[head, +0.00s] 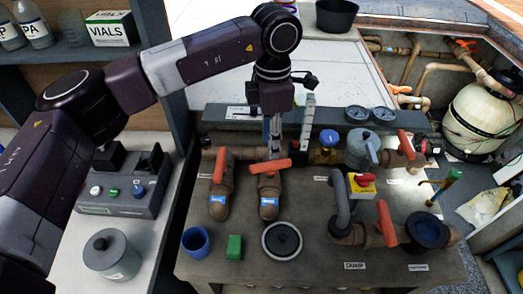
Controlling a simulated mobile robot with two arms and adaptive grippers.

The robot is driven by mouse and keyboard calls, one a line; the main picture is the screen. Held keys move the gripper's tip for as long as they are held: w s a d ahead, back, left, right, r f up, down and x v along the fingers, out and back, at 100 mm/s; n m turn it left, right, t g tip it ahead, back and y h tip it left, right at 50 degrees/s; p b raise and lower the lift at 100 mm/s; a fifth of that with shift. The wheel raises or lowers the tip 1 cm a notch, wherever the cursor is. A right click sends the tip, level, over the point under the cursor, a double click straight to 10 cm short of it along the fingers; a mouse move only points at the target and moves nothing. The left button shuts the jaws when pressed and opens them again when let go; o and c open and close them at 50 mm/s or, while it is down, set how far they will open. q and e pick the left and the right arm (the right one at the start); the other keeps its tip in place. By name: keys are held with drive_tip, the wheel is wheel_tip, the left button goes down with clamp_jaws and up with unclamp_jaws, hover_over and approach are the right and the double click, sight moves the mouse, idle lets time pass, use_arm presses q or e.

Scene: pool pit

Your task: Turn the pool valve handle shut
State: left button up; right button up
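Several orange valve handles show on the pipework of the grey bench. One handle (222,166) points along its brown pipe at the left. A second handle (270,166) lies nearly crosswise on the pipe to its right. Two more are at the right: an upper handle (405,145) and a lower handle (386,223). The blue pipe labels are too small to read, so I cannot tell which is the pool valve. My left gripper (272,150) points down just above and behind the second handle; contact and finger opening are unclear. My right gripper is not in view.
A red knob (364,180) and grey pipe (342,205) rise right of centre. A button box (122,190) sits left.

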sight(271, 164)
use_arm(q)
wheel_tip(271, 164, down, 6)
drive_tip(key=shift+s+d+r+p, duration=0.1)
drive_tip(key=shift+d+p, duration=0.05)
drive_tip(key=shift+p, duration=1)
drive_tip(key=shift+f, duration=0.5)
drive_tip(key=c, duration=0.4)
clamp_jaws()
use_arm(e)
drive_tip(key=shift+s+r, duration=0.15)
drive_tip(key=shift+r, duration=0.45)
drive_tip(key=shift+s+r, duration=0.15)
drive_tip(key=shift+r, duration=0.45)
